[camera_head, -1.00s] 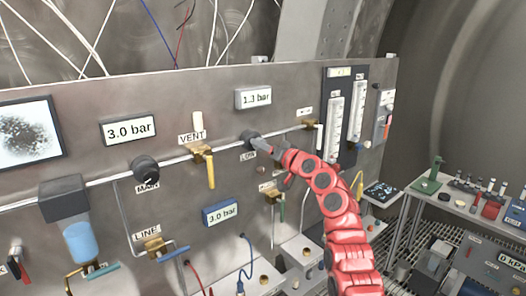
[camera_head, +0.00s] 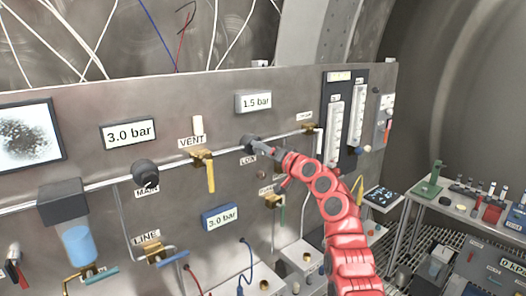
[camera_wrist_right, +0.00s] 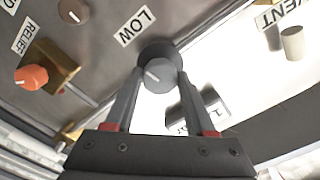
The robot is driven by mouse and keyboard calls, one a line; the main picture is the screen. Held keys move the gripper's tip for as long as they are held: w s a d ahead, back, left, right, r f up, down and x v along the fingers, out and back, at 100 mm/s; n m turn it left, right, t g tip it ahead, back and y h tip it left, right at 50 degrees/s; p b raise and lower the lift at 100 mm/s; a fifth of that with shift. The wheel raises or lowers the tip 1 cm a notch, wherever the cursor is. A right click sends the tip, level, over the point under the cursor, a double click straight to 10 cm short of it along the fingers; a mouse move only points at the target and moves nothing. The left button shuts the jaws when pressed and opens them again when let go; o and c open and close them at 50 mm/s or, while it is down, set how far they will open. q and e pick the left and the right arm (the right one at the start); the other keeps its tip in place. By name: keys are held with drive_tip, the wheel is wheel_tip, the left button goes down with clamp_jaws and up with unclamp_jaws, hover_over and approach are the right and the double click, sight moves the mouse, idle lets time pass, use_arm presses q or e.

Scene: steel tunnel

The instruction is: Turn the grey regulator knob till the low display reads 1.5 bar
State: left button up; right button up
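The grey regulator knob (camera_head: 250,142) sits on the pipe of the steel panel, by the LOW label, which my gripper partly covers in the head view. The low display (camera_head: 253,102) above it reads 1.5 bar. My right gripper (camera_head: 262,146) reaches the knob from the right. In the right wrist view my right gripper (camera_wrist_right: 158,82) has its two fingers on either side of the grey knob (camera_wrist_right: 160,74), apparently closed on it. A pale pointer mark shows on the knob's face. My left gripper is in neither view.
Left of the knob are the yellow VENT valve (camera_head: 209,172) and the black MAIN knob (camera_head: 145,173). An orange RELIEF knob (camera_wrist_right: 31,77) is near the gripper.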

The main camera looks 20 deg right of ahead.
drive_tip(key=o, duration=0.4)
drive_tip(key=shift+c, duration=0.2)
drive_tip(key=shift+s, duration=0.1)
drive_tip(key=b+v, duration=0.5)
drive_tip(key=v, duration=1.2)
drive_tip(key=shift+b, duration=0.35)
drive_tip(key=shift+d, duration=0.1)
